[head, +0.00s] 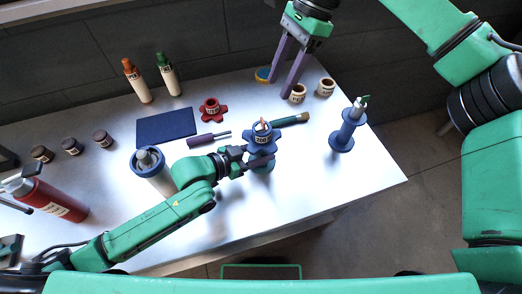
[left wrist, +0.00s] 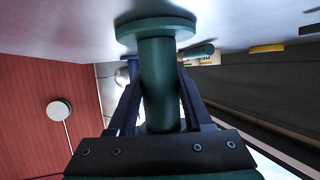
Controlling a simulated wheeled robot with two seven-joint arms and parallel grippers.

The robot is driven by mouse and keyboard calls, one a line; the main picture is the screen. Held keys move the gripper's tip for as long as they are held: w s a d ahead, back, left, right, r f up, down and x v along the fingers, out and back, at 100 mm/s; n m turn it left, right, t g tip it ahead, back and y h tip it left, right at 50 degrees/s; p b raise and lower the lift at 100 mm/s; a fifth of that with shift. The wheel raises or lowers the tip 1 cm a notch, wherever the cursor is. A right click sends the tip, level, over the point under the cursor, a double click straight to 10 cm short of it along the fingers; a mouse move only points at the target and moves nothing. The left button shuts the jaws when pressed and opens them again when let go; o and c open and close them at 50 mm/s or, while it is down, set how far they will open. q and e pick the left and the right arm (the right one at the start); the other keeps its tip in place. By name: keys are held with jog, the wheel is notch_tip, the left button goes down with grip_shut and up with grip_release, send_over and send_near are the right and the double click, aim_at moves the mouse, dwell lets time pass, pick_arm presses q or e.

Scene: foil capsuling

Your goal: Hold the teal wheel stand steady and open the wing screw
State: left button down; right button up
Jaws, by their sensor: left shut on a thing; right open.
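The teal wheel stand (head: 264,167) stands near the middle of the table, with a labelled blue lobed wheel (head: 250,144) on it. A small reddish upright piece (head: 264,125) shows at the top of the wheel; I cannot tell whether it is the wing screw. My left gripper (head: 260,160) is shut on the stand's column below the wheel. In the left wrist view the teal column (left wrist: 160,85) sits between the two fingers, its round flange beyond them. My right gripper (head: 280,90) is open and empty, above the back of the table, behind the stand.
A blue spool-shaped stand (head: 343,133) with a green-topped piece is at right. A green bottle-like tool (head: 290,119) lies behind the wheel. A red lobed wheel (head: 210,110), dark mat (head: 165,128), purple-handled tool (head: 200,141) and blue-topped cylinder (head: 149,163) are left. The front right is clear.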

aim_at(260, 125)
jog(key=shift+o, duration=0.5)
jog(key=shift+r, duration=0.1)
jog(key=shift+m+y, duration=0.3)
jog(key=shift+m, duration=0.3)
jog(key=x, duration=1)
jog(key=shift+d, duration=0.2)
grip_shut()
